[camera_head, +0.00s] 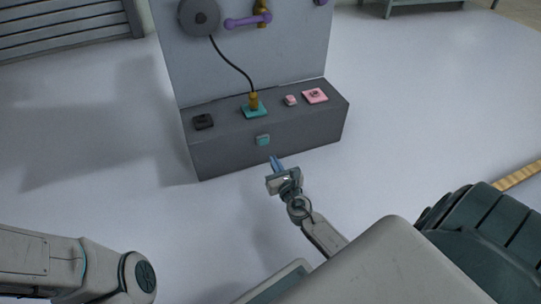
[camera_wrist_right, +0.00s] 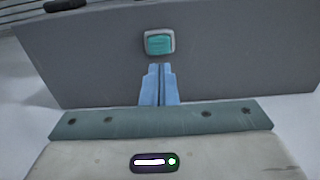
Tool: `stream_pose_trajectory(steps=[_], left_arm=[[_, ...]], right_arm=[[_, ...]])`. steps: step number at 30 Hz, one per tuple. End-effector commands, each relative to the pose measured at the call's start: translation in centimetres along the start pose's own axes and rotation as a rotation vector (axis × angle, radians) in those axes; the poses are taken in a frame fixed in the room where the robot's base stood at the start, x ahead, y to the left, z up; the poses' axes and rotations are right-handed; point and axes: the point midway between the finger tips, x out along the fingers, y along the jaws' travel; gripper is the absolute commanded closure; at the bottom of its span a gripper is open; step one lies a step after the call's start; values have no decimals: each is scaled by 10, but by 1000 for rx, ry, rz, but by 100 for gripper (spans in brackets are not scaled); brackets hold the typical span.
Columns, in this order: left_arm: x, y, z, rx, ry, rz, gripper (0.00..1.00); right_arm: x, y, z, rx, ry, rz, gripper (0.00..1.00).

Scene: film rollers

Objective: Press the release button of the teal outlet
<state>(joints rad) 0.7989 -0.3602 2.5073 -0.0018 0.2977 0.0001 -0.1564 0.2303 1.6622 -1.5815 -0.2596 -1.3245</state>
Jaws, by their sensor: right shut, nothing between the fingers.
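The teal release button (camera_head: 263,140) sits on the front face of the grey box, below the teal outlet (camera_head: 254,111). A brass plug (camera_head: 253,100) on a black cable stands in the outlet. In the right wrist view the button (camera_wrist_right: 159,43) is a teal square in a pale frame, just beyond my fingertips. My right gripper (camera_head: 276,160) is shut and empty, in front of and slightly below the button in the head view. Its blue fingers (camera_wrist_right: 160,84) point at the box face; a gap to the button seems to remain. My left gripper is out of view.
The grey box (camera_head: 225,155) also bears a black block (camera_head: 203,121), a small pink piece (camera_head: 290,100) and a pink outlet (camera_head: 315,95). A panel behind carries a grey reel (camera_head: 200,16) and a purple handle (camera_head: 247,20). The floor in front is clear.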

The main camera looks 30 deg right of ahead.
Motion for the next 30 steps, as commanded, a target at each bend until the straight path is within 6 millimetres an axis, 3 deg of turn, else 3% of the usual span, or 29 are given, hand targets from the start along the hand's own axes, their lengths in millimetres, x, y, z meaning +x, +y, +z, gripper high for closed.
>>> stream_pose_trajectory(steps=[6, 12, 30], left_arm=[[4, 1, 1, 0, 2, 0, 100], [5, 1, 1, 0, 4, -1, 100], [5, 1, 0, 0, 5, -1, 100]], right_arm=[[-38, 0, 0, 0, 3, 1, 100], [-59, 0, -1, 1, 1, 1, 100], [-63, 0, 0, 2, 0, 1, 100]])
